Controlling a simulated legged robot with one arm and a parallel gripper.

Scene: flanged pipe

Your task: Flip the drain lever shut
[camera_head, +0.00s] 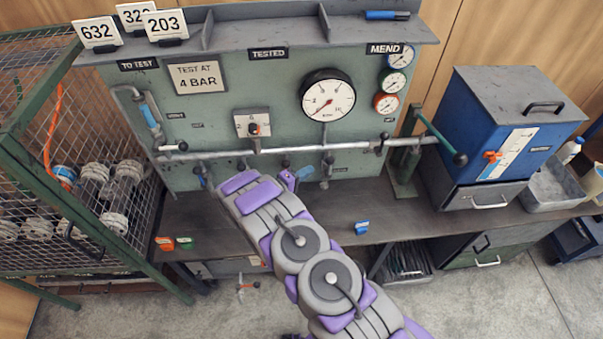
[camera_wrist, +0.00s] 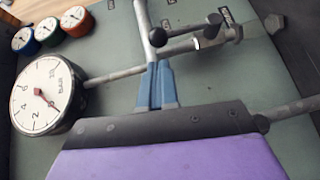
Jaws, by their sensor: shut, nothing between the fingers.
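A short branch with a black-knobbed lever (camera_head: 328,160) hangs from the horizontal pipe below the big gauge. I take it for the drain lever, but the small label beside it is unreadable. In the wrist view its black knob (camera_wrist: 214,19) stands out beside the branch and is unobstructed. My gripper (camera_head: 289,176) is just left of this branch in the head view. In the wrist view its blue-grey fingers (camera_wrist: 157,68) are closed together and empty. They overlap the pipe and branch in the picture; I cannot tell whether they touch.
The horizontal pipe (camera_head: 225,153) carries other black-knobbed levers. The pressure gauge (camera_head: 327,98) is above the branch. A blue box (camera_head: 500,130) stands right, a mesh cage (camera_head: 60,190) left. The bench top (camera_head: 420,212) is mostly clear, with a small blue item (camera_head: 362,228).

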